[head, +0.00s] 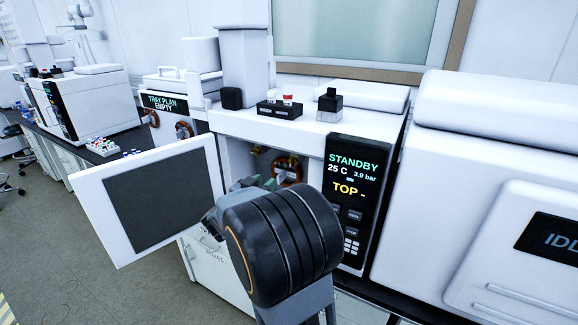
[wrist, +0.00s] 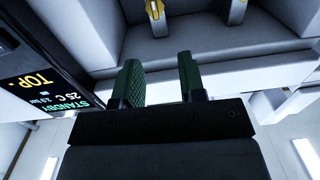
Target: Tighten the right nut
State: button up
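My gripper (wrist: 160,78) shows in the wrist view as two green ridged fingers, apart with nothing between them. At the top edge of that view are two brass-coloured fittings on grey metal stems, likely the nuts: one nearer the display (wrist: 157,15) and one farther from it (wrist: 238,8). Both are cut off by the frame, and the fingertips are apart from them. In the head view my gripper (head: 252,184) is at the open compartment of the middle instrument, largely behind my black wrist.
The wrist view is upside down. The instrument's display panel (head: 355,190) reads STANDBY and TOP and stands right of the compartment. The open door (head: 160,195) sticks out at left. A round copper-coloured coil (head: 287,170) is inside. Vials (head: 287,98) stand on top.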

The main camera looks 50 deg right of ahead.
aim_at(290, 163)
jog(key=shift+g, duration=0.3)
jog(key=x, duration=0.7)
jog(key=p+x, duration=0.1)
jog(key=x, duration=0.5)
jog(key=shift+s+d, duration=0.15)
jog(key=shift+d, duration=0.3)
jog(key=shift+c, duration=0.2)
grip_shut()
